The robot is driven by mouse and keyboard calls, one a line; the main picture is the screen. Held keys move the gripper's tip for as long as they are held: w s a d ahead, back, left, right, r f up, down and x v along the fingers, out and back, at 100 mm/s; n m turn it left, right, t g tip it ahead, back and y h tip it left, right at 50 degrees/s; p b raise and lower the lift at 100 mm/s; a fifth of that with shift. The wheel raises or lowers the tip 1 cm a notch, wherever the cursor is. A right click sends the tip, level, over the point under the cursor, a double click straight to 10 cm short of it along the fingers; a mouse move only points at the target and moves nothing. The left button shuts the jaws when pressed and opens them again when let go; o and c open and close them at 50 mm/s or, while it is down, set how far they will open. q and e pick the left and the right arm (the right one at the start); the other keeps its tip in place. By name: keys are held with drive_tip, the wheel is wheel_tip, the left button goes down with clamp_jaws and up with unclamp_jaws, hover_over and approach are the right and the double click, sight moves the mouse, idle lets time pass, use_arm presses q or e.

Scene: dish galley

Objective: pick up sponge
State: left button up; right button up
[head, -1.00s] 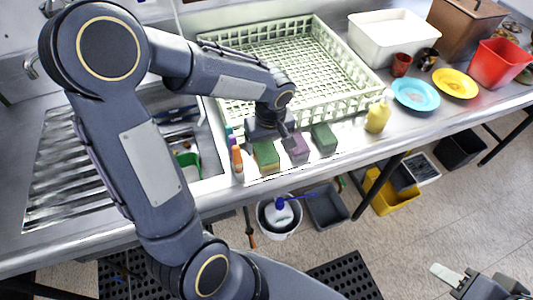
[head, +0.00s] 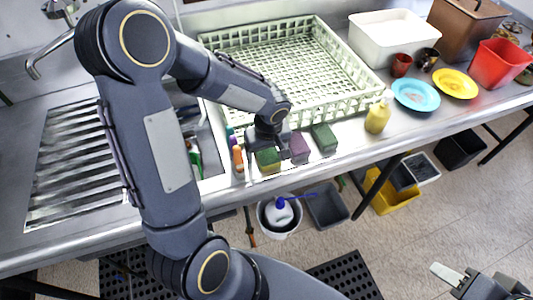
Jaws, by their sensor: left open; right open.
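Three sponges stand in a row on the counter in front of the dish rack: a green and yellow one (head: 268,160), a purple one (head: 299,148) and a dark green one (head: 324,138). My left gripper (head: 268,151) is open and points down at the green and yellow sponge, with a finger on each side of it. The right finger shows between this sponge and the purple one. I cannot tell whether the fingers touch it. My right gripper (head: 452,274) is open and empty at the lower right, over the floor, partly out of frame.
A pale dish rack (head: 366,91) stands behind the sponges. Bottles with orange tops (head: 238,157) are close left of my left gripper. The counter's front edge is near.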

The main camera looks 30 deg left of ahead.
sight(266, 151)
use_arm(q)
drive_tip(key=shift+f, duration=0.15)
drive_tip(key=c, duration=1)
drive_tip(key=shift+c, duration=0.2)
drive_tip(key=shift+w+r, duration=0.1)
drive_tip(key=shift+r, duration=0.45)
wheel_tip(266, 151, up, 17)
drive_tip(key=shift+r, duration=0.2)
drive_tip(key=o, duration=0.4)
drive_tip(key=shift+c, duration=0.2)
drive_tip(key=c, duration=0.3)
